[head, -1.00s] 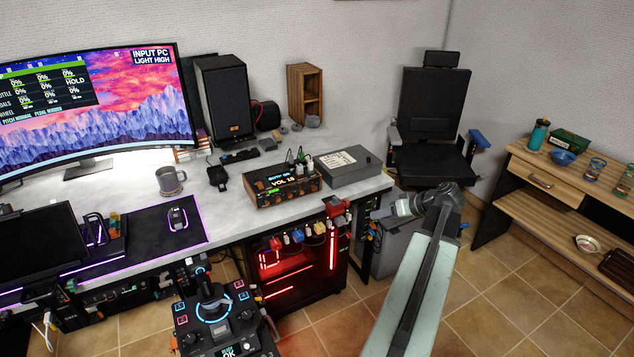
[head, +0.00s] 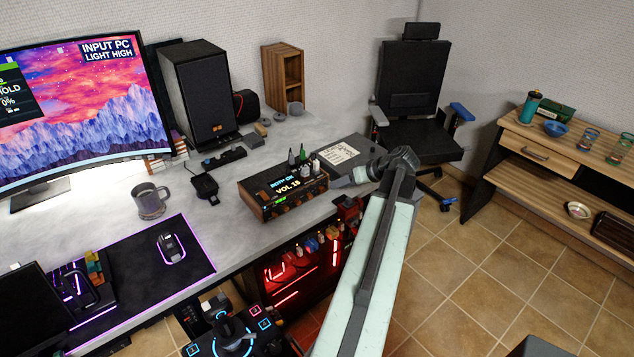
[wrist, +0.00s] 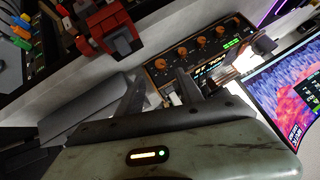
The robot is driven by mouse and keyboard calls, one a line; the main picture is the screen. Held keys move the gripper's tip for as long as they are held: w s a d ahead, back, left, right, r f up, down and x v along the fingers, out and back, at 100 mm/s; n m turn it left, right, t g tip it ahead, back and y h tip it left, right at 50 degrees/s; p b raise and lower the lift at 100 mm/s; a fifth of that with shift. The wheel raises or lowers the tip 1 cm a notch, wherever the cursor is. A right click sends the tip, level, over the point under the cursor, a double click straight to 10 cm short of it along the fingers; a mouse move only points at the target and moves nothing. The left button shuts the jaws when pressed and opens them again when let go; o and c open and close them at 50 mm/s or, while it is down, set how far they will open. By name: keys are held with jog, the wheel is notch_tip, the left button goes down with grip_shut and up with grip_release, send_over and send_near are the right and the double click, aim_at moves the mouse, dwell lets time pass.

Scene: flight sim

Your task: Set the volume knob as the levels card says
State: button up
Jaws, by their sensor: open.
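The wood-sided volume unit (head: 250,205) stands near the desk's front edge, its lit display reading VOL 15. In the wrist view the unit (wrist: 163,66) shows a row of several orange-ringed knobs; which one is the volume knob I cannot tell. A white card (head: 338,152) with small, unreadable print lies on a flat dark grey box just behind and right of the unit. My gripper (head: 338,182) is at the unit's right end, partly hidden by my arm. In the wrist view my gripper (wrist: 160,88) has its two fingers apart and empty, pointing towards the unit, not on a knob.
A red clamp-like thing (head: 350,207) and coloured items hang along the desk's front edge. A mug (head: 151,201), mouse (head: 170,248) and speaker (head: 197,95) are left.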

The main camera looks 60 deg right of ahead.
aim_at(324, 189)
jog(key=shift+w+a, duration=0.1)
jog(key=shift+w, duration=0.2)
jog(key=b+x, duration=0.5)
jog(key=x, duration=0.2)
jog(key=shift+f, duration=0.3)
jog(key=shift+w, duration=0.15)
jog(key=shift+r, duration=0.1)
grip_shut()
jog(key=shift+d, duration=0.2)
